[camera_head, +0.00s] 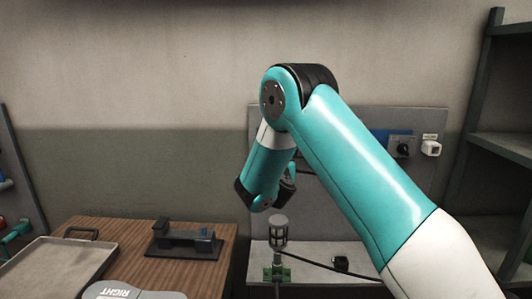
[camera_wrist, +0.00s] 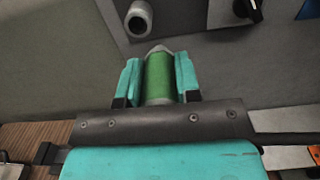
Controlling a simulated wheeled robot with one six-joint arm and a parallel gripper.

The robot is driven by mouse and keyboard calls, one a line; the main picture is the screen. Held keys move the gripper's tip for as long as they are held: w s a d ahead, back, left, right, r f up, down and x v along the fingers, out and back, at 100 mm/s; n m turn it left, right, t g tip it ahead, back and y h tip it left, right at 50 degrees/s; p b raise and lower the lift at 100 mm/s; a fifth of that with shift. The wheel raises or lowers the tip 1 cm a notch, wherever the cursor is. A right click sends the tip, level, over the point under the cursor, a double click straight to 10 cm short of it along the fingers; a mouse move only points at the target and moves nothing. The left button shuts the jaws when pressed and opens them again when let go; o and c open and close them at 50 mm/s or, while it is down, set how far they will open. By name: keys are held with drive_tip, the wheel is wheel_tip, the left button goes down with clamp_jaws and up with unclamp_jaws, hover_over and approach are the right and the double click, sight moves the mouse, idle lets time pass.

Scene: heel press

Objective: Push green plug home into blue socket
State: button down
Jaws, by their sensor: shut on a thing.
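In the wrist view my gripper (camera_wrist: 158,75) is shut on the green plug (camera_wrist: 158,82), a green cylinder with a pale grey tip pointing away from me. The teal fingers press on its left and right sides. In the head view my gripper (camera_head: 289,180) is in front of the grey upright panel, partly hidden by my arm. No clearly blue socket shows. A round, grey, open-ended fitting (camera_wrist: 138,18) sticks out of the panel, ahead and left of the plug tip. The two look apart; I cannot tell the depth between them.
A grey panel (camera_head: 340,125) carries a blue plate with a black knob (camera_head: 403,147) and a white fitting (camera_head: 431,148) at right. Below stands a grey, lamp-like post (camera_head: 278,232) with a dark cable. A tray (camera_head: 55,268) and black fixture (camera_head: 185,242) sit on the wooden table at left.

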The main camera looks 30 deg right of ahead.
drive_tip(key=s+d+p, duration=0.6)
drive_tip(key=s+d, duration=0.2)
drive_tip(key=d, duration=0.4)
drive_tip(key=s+d+p, duration=0.7)
drive_tip(key=s+d, duration=0.1)
drive_tip(key=d, duration=0.3)
drive_tip(key=shift+d, duration=0.4)
idle(1.0)
drive_tip(key=shift+a, duration=0.1)
